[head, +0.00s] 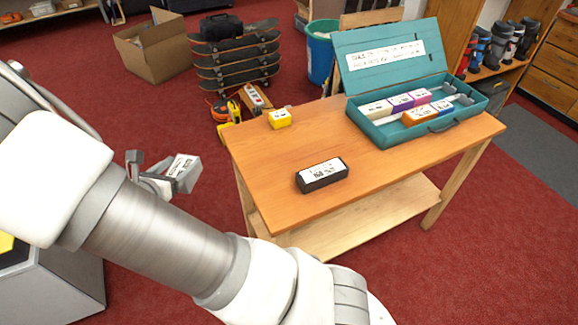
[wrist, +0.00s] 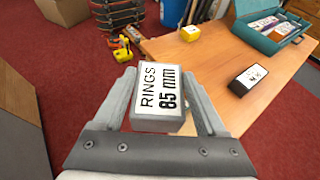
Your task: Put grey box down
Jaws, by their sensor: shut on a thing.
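My gripper (wrist: 160,100) is shut on a grey box (wrist: 158,124) with a white label reading "RINGS 85 mm". In the head view the grey box (head: 187,172) is held in the air to the left of the wooden table (head: 250,165), over the red floor. In the wrist view the table (wrist: 215,70) lies ahead and to the right of the box. The far end of my gripper (head: 160,178) is partly hidden behind the box and my arm in the head view.
On the table are a black box (head: 322,175) near the front, a yellow box (head: 279,118) at the left, and an open teal case (head: 395,137) with coloured boxes at the back right. Bare tabletop lies between them. Skateboards (head: 235,65) and a carton (head: 155,50) stand behind.

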